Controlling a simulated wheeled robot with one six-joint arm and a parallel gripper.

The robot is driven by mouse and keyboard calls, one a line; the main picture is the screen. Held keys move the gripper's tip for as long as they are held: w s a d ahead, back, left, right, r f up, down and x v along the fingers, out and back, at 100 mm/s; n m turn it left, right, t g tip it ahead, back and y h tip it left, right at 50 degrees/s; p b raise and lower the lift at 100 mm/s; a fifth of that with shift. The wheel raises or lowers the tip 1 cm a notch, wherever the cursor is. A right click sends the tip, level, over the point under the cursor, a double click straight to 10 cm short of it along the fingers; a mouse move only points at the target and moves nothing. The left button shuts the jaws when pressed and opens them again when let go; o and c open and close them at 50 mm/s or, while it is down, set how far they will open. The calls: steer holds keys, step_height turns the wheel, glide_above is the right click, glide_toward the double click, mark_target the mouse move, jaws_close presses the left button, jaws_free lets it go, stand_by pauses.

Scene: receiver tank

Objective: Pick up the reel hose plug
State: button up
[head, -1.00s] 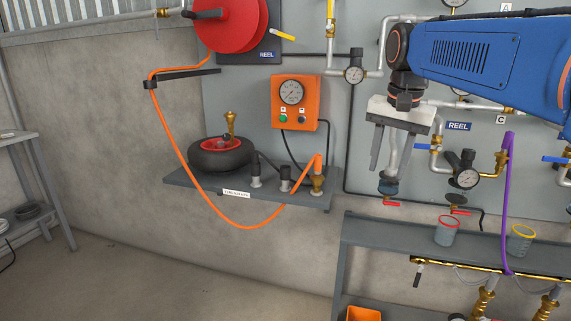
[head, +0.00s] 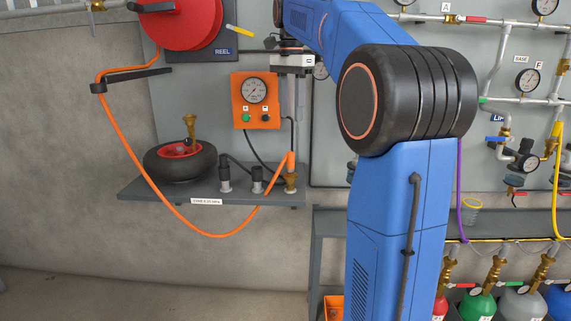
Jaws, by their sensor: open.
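The reel hose plug (head: 291,183) is a brass fitting at the end of the orange hose (head: 125,150). It stands upright at the right end of the grey wall shelf (head: 140,194), with the orange hose end looping in from above. My gripper (head: 294,128) hangs above the plug, pointing down, with its jaws open and empty. The fingertips are thin and partly hard to tell from the pipes behind.
Black fittings (head: 257,180) stand just left of the plug. A black tyre (head: 180,163) with a brass valve (head: 190,130) sits farther left. The orange gauge box (head: 255,100) and its cable are close beside the gripper. The red reel (head: 180,20) is upper left.

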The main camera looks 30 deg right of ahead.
mark_target(290, 153)
step_height(290, 153, down, 10)
steer(key=shift+r, duration=0.2)
steer(key=f, duration=0.3)
steer(key=shift+s+a+f, duration=0.25)
steer(key=shift+f, duration=0.85)
jaws_close()
